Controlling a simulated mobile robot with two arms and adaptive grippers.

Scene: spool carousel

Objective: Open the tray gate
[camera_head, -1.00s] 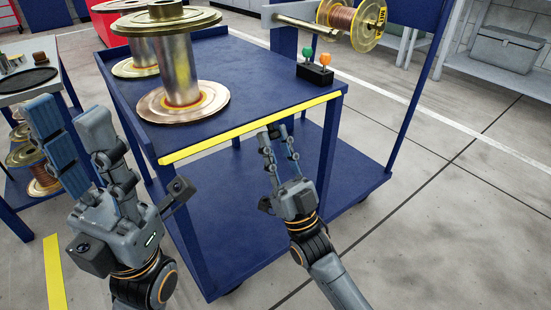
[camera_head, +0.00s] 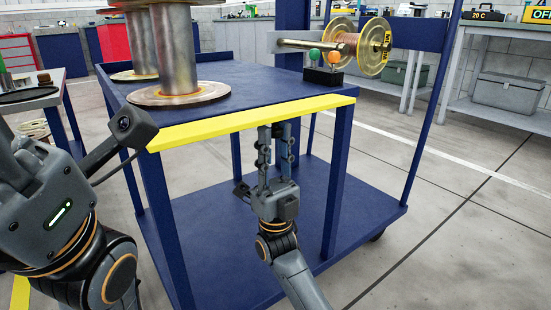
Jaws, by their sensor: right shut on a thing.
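The tray gate is a yellow bar (camera_head: 220,125) along the front edge of the blue cart's top tray (camera_head: 245,85). It stands upright along that edge, closing the front. My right gripper (camera_head: 273,128) comes up from below at the middle of the bar. My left gripper (camera_head: 50,200) is large and close at the left, well apart from the gate. Its fingers are mostly out of the frame, so I cannot tell how they stand.
Metal spools (camera_head: 178,95) stand on the tray's left part. A small black box (camera_head: 323,77) with green and orange knobs sits at its back right. A copper-wound spool (camera_head: 358,47) hangs on a rod behind it. The cart's lower shelf (camera_head: 300,195) is bare.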

